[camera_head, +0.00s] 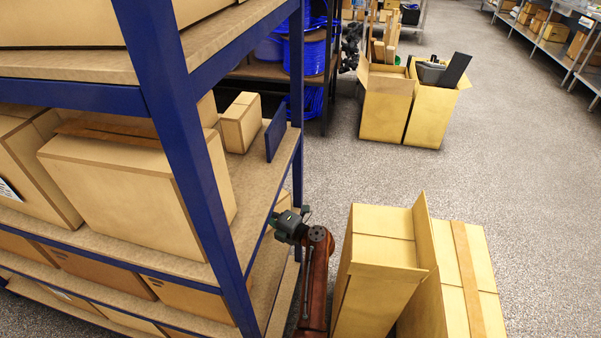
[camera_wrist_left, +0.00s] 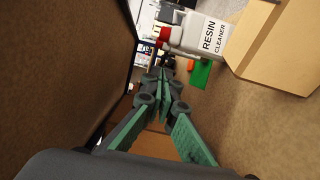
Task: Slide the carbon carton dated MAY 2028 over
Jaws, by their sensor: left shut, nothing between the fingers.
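No date MAY 2028 or word "carbon" is legible on any carton, so I cannot tell which is the carbon carton. Brown cartons stand on the blue-framed shelf, including a large one (camera_head: 130,180) and a small one (camera_head: 240,122) on the middle level. My left gripper (camera_head: 290,225) is at the shelf's right edge. In the left wrist view my left gripper (camera_wrist_left: 165,78) is shut and empty, its green-padded fingers pointing into a shelf bay. A tan carton (camera_wrist_left: 282,48) lies at the upper right there. My right gripper is not in view.
A white bottle labelled RESIN CLEANER (camera_wrist_left: 205,35) is beyond my fingers, near the tan carton. A blue post (camera_head: 185,150) stands at the shelf corner.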

